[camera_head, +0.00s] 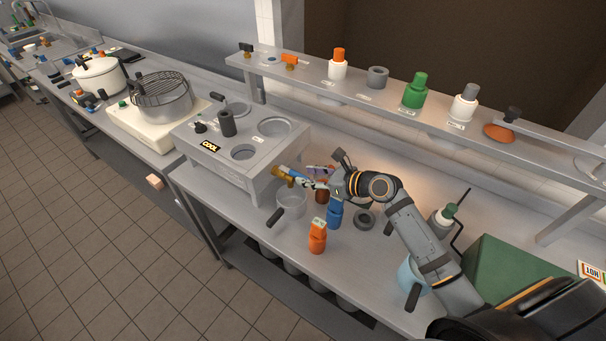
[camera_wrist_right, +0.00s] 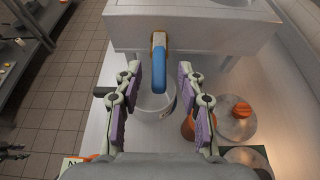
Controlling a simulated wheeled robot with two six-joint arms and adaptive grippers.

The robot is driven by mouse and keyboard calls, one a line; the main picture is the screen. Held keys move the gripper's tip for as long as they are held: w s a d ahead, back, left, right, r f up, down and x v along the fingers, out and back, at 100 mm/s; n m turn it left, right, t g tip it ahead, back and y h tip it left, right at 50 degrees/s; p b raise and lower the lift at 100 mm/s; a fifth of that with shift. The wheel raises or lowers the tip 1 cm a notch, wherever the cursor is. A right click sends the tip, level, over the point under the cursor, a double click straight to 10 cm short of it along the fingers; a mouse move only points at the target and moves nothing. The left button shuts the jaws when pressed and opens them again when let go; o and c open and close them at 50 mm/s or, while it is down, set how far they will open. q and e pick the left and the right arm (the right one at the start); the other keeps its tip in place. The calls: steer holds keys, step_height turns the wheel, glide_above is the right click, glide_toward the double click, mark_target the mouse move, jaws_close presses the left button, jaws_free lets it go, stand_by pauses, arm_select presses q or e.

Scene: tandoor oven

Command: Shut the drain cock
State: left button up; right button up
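The drain cock sticks out from the end face of the grey trough marked COOL. Its brass body (camera_head: 281,173) carries a blue lever, which shows best in the right wrist view (camera_wrist_right: 155,69). The lever points out from the trough toward my right gripper. My right gripper (camera_wrist_right: 160,92) is open, its purple-padded fingers on either side of the lever's outer end, with gaps showing. In the head view the right gripper (camera_head: 315,182) partly hides the lever.
Orange (camera_head: 317,239) and blue (camera_head: 334,216) bottles and a grey ring (camera_head: 364,219) stand close by on the bench. A shelf (camera_head: 400,110) with several bottles runs behind. A light-blue mug (camera_head: 410,275) and a green box (camera_head: 510,275) are at the right.

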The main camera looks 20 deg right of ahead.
mark_target(294, 174)
steer(key=shift+w+a+f, duration=0.1)
steer(key=shift+w+a, duration=0.35)
steer(key=shift+w+a+f, duration=0.2)
steer(key=shift+w+a, duration=0.05)
steer(key=shift+w+a+f, duration=0.1)
steer(key=shift+w+f, duration=0.15)
steer(key=shift+w, duration=0.05)
steer(key=shift+s, duration=0.1)
steer(key=c, duration=0.7)
arm_select(q)
steer(key=shift+s+a+r, duration=0.1)
steer(key=shift+s+a, duration=0.1)
steer(key=shift+s, duration=0.75)
arm_select(e)
jaws_close()
